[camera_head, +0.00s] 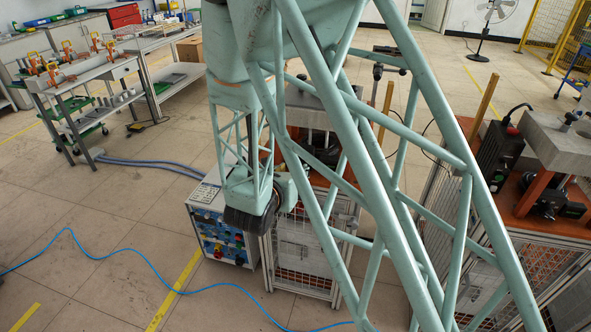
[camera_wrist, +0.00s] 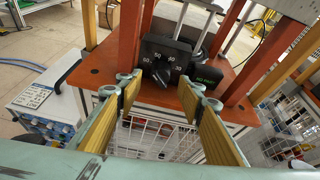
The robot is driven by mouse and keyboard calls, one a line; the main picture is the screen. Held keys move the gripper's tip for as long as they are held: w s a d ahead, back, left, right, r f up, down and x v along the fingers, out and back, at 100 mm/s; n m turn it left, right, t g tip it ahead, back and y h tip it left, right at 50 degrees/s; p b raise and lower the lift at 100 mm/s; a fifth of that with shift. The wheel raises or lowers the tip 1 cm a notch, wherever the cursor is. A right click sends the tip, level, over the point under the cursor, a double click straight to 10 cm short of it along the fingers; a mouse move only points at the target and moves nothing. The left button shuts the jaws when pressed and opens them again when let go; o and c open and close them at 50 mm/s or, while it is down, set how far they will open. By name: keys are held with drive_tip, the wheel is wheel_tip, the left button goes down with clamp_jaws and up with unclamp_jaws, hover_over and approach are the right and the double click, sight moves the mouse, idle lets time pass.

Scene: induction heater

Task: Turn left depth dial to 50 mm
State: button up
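The black depth dial unit (camera_wrist: 165,62) stands on an orange-brown machine top in the wrist view, with white numbers around a dark knob (camera_wrist: 161,74). I cannot tell clearly which number the knob points at. A small black box with green lettering (camera_wrist: 205,77) sits just right of it. My gripper (camera_wrist: 165,88) is open, with its two yellow-faced fingers on either side of the view and the dial beyond and between their tips. Nothing is between the fingers, and they appear apart from the knob. In the head view, my arm hides much of this machine, and the gripper fingers cannot be made out.
Orange posts (camera_wrist: 235,35) and metal rods flank the dial. A control cabinet (camera_head: 217,235) with knobs stands left of the caged machine. A second machine with a grey block (camera_head: 562,140) stands at the right. A blue hose (camera_head: 130,257) crosses the otherwise open floor at left.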

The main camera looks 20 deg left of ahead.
drive_tip(key=shift+b+x, duration=0.35)
drive_tip(key=shift+x, duration=1.75)
drive_tip(key=shift+c, duration=0.2)
drive_tip(key=c, duration=0.8)
